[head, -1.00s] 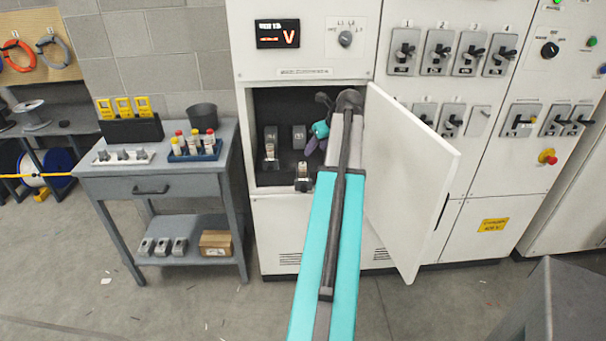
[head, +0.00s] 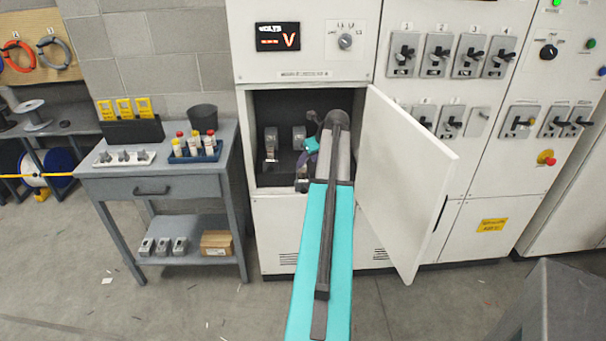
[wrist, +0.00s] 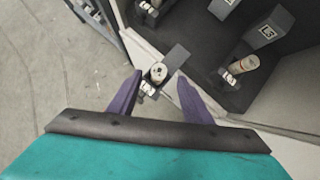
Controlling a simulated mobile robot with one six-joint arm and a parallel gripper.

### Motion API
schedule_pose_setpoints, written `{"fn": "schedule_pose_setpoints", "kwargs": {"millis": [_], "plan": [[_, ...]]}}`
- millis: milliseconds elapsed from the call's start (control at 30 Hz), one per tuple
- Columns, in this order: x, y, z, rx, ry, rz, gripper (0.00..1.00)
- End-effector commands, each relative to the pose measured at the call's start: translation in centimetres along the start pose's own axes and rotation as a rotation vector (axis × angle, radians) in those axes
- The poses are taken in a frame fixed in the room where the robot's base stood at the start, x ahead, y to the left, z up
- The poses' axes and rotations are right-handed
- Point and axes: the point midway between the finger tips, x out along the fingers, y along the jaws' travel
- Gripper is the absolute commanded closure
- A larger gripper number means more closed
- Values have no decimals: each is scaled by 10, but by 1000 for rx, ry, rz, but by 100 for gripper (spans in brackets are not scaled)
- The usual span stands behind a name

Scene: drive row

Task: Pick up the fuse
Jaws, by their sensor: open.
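In the wrist view a pale cylindrical fuse (wrist: 157,73) stands in a dark holder at the cabinet's front edge. My gripper (wrist: 159,77) is open, with one purple finger on each side of the fuse in the picture. I cannot tell whether the fingertips reach its depth, and no contact shows. Another fuse (wrist: 243,68), with a reddish band, sits in the holder labelled L3 (wrist: 268,31). In the head view my gripper (head: 305,160) is inside the open cabinet bay (head: 262,105), and my arm and gripper cover much of the front holder.
The cabinet door (head: 402,180) stands open to the right of my arm. Other dark holders (head: 270,142) are at the bay's left and back. A workbench (head: 110,171) at left bears a blue rack (head: 214,155) of capped items. The floor between bench and cabinet is clear.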

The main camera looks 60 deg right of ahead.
Motion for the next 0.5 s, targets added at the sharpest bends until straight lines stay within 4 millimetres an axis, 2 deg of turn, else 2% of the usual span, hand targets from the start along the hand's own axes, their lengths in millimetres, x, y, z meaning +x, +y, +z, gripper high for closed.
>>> {"fn": "schedule_pose_setpoints", "kwargs": {"millis": [500], "plan": [[7, 0, 0, 0, 0, 0, 55]]}}
